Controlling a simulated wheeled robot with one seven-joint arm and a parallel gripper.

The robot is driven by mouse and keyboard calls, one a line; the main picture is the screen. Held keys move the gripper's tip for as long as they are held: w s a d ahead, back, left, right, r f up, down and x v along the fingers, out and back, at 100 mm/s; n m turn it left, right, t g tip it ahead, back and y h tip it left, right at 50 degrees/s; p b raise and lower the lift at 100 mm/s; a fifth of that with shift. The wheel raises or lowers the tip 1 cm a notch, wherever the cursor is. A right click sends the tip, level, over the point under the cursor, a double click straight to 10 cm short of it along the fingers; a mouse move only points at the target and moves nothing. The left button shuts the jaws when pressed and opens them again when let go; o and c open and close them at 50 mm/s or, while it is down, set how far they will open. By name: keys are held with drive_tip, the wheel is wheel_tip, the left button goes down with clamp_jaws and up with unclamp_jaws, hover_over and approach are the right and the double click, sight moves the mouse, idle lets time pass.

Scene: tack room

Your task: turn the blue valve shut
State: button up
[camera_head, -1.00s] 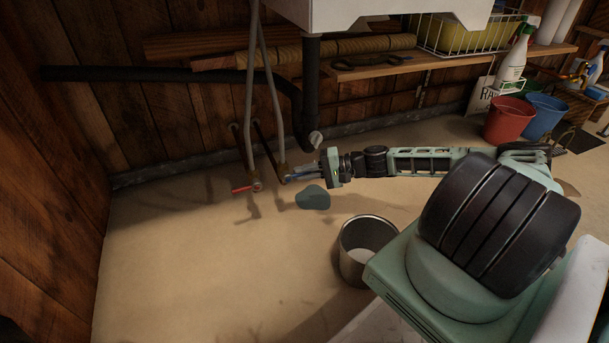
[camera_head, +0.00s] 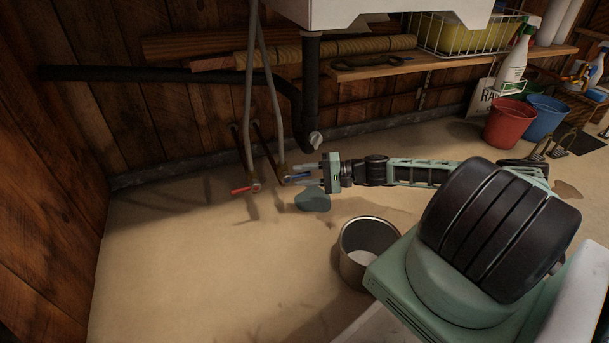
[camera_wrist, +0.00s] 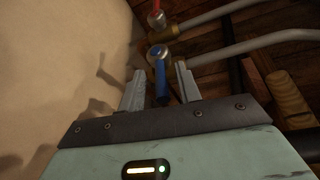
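The blue valve's lever handle (camera_wrist: 162,82) lies between the two fingers of my gripper (camera_wrist: 160,70) in the wrist view, with gaps on both sides. Its round hub (camera_wrist: 157,52) sits on a grey pipe beyond the fingertips. In the head view my gripper (camera_head: 303,173) reaches in from the right, low over the floor, with its fingers spread around the blue handle (camera_head: 299,177). The handle points from the pipe back toward my gripper, and its near end is partly hidden by the fingers.
A red-handled valve (camera_head: 241,190) is left of the blue one; it also shows in the wrist view (camera_wrist: 156,19). A drain pipe (camera_head: 311,90) drops from the sink behind. The left floor is clear.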

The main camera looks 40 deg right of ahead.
drive_tip(key=shift+d, duration=0.1)
drive_tip(key=p+v, duration=0.7)
drive_tip(key=v, duration=1)
drive_tip(key=shift+s, duration=0.2)
